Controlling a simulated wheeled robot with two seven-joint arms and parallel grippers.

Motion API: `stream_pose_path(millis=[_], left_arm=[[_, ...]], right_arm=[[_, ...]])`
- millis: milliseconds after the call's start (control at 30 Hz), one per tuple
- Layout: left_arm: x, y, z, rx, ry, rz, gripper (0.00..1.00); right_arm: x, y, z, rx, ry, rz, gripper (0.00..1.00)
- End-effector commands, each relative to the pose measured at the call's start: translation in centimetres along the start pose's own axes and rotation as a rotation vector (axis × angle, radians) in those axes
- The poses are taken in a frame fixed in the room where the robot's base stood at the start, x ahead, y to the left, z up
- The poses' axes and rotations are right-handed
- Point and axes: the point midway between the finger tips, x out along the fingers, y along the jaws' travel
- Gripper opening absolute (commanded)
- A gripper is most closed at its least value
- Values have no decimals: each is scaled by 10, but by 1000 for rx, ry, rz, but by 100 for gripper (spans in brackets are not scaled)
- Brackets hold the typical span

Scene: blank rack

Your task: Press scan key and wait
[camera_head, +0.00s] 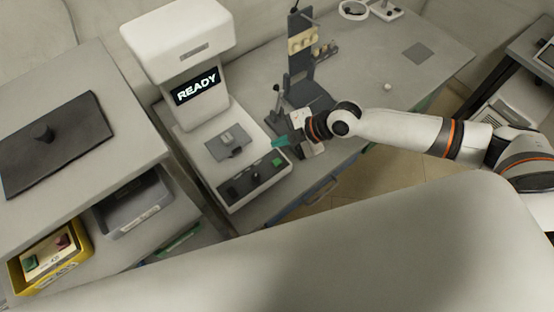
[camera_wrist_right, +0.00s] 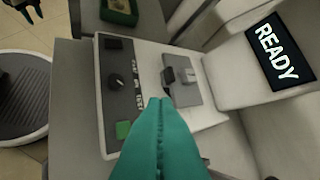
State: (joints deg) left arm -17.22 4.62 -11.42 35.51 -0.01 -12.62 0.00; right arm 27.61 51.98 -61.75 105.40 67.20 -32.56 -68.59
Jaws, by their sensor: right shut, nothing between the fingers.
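The white scanning machine (camera_head: 203,135) stands on the bench, and its screen (camera_head: 196,86) reads READY. The screen also shows in the right wrist view (camera_wrist_right: 279,53). A green key (camera_head: 277,162) sits at the right end of the machine's dark front panel; in the right wrist view the green key (camera_wrist_right: 123,130) is just left of my fingertips. My right gripper (camera_head: 278,142) is shut and empty, its teal fingers just above and behind the key, apart from it as far as I can tell. A small grey block lies on the machine's plate (camera_wrist_right: 186,86).
A dark stand (camera_head: 297,65) with beige parts is right of the machine. A yellow bin (camera_head: 20,275) and a grey bin (camera_head: 138,222) sit at lower left, below a dark slab (camera_head: 85,138). The bench's right part is mostly clear.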

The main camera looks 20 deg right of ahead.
Motion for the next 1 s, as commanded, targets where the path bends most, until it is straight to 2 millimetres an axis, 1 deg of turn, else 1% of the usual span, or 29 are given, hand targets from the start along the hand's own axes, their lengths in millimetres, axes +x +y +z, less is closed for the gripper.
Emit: stream_pose_path(millis=[33, 100, 400, 567, 767, 1000], left_arm=[[0, 0, 0, 0, 0, 0, 36], [0, 0, 0, 1, 0, 0, 36], [0, 0, 0, 1, -1, -1, 36], [4, -1, 0, 2, -1, -1, 36], [16, -1, -1, 2, -1, -1, 36], [37, -1, -2, 1, -1, -1, 36]], right_arm=[[-2, -2, -4, -4, 4, -4, 0], [-2, -3, -6, -7, 5, -6, 0], [-2, -2, -6, -7, 4, -6, 0], [2, 0, -8, -6, 4, -6, 0], [14, 9, -17, -6, 4, -5, 0], [38, 26, -34, -5, 3, -5, 0]])
